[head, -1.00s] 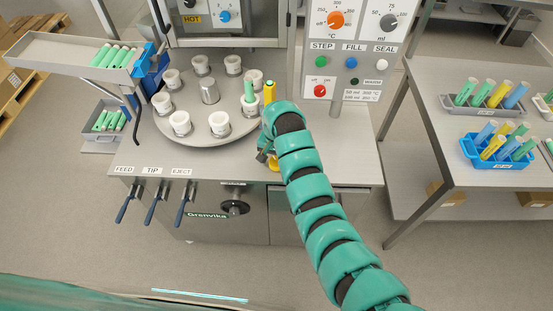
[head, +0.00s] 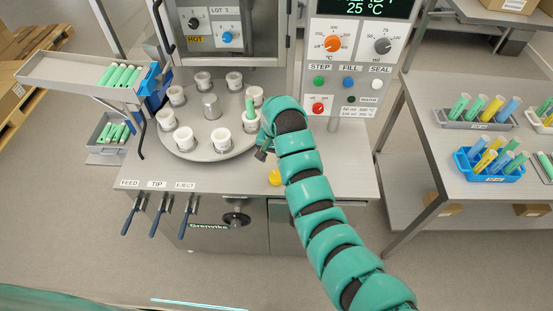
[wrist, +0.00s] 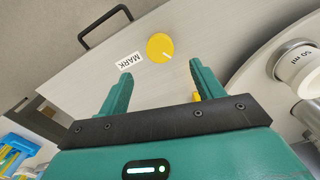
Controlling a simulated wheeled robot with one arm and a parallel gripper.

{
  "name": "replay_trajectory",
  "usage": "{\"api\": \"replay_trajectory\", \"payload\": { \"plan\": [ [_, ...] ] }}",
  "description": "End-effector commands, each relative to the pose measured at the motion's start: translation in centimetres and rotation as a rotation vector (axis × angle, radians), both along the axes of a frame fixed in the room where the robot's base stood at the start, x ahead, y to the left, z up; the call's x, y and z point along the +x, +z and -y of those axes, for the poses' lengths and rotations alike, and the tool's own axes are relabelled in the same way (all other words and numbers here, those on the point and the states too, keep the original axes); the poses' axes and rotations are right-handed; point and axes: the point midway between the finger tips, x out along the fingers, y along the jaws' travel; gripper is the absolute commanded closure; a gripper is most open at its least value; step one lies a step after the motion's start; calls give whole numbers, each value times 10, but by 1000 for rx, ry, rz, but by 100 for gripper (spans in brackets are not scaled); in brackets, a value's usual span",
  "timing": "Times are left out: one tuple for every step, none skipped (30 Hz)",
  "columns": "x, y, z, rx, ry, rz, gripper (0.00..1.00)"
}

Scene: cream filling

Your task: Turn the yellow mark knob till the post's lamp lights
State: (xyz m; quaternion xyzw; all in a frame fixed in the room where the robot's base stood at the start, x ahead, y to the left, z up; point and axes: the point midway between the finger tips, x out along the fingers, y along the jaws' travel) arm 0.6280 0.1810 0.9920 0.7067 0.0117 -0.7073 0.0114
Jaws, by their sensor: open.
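The yellow MARK knob (head: 275,178) sits on the bench top near its front edge, partly beside my arm in the head view. In the wrist view the knob (wrist: 160,47) is round with a short pale pointer line, next to a MARK label (wrist: 129,61). My gripper (wrist: 160,78) is open and empty, its fingers apart with the knob beyond the gap between their tips, not held. In the head view my gripper (head: 262,152) is small and dark, above and left of the knob. A small yellow piece (wrist: 196,96) shows beside the right finger. I cannot make out the post's lamp.
A turntable (head: 185,150) with several white cups stands behind; one cup holds a green tube (head: 250,108). The control panel (head: 352,70) rises at the back. Levers (head: 158,215) hang at the front left. A side table (head: 450,195) with tube trays stands right.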

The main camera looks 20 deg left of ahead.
Motion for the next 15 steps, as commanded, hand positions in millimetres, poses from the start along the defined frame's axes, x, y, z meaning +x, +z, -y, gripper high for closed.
{"api": "replay_trajectory", "payload": {
  "plan": [
    [1,16,1,0,-2,-1,34],
    [1,20,1,0,-2,0,34],
    [1,27,1,1,-1,-1,34],
    [1,31,1,1,-1,-1,34],
    [1,36,1,0,-2,0,34],
    [1,41,1,1,-2,-1,34],
    [1,45,1,1,-2,-1,34],
    [1,50,2,0,-3,-1,34],
    [1,56,1,1,-1,-2,34],
    [1,60,1,0,-2,-1,34],
    [1,64,1,0,-2,0,34],
    [1,65,1,1,-2,-1,34],
    [1,68,1,0,-2,-1,34],
    [1,70,1,0,-2,-1,34],
    [1,73,1,1,-2,-1,34]
  ]
}}
